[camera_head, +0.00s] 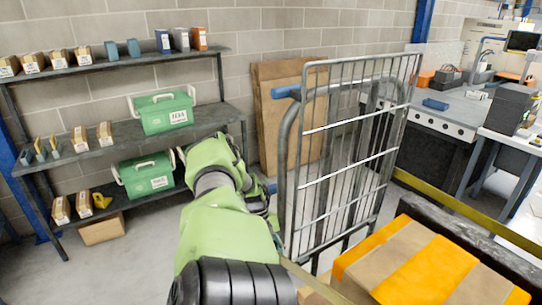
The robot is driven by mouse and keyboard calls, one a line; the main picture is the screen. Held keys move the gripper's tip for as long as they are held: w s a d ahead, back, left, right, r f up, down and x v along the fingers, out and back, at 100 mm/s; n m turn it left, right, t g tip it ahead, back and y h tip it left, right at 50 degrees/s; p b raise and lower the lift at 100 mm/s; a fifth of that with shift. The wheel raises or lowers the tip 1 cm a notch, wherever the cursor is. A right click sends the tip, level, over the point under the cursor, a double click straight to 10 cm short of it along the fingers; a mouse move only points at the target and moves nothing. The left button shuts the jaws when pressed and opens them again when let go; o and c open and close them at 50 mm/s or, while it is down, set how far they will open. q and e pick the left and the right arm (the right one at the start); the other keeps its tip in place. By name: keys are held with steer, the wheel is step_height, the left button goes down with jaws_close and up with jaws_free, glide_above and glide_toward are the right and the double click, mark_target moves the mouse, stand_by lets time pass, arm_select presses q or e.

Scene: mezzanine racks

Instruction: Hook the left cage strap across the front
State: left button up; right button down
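The roll cage shows one grey barred side panel (345,150) with a blue-gripped tube handle (287,91) at its left. An olive-yellow strap (465,212) runs slantwise at the right, behind the load. A short olive strip (318,286) shows low by the cage's near left corner; whether it is the same strap I cannot tell. One green arm of mine, probably the left, reaches up from the bottom middle and bends down beside the cage. A dark part at its far end, perhaps my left gripper (262,204), is mostly hidden. My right gripper is out of view.
A carton with orange tape (420,268) sits at the lower right, beside a dark beam (470,240). A rack (95,172) with green bins and small boxes stands left. Flat cardboard (285,115) leans on the wall. A workbench (440,115) stands at back right.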

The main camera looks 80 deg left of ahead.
arm_select(q)
steer(key=o, duration=1.2)
steer(key=shift+s+a+r, duration=0.2)
steer(key=shift+a+r, duration=0.15)
steer(key=shift+a, duration=0.1)
steer(key=shift+o, duration=1.4)
steer(key=shift+s+r, duration=0.1)
steer(key=shift+s, duration=0.05)
steer(key=shift+s+d+r, duration=0.1)
steer(key=shift+s+d, duration=0.05)
steer(key=shift+d, duration=0.15)
steer(key=shift+w, duration=0.25)
steer(key=v, duration=1.2)
steer(key=shift+s, duration=0.15)
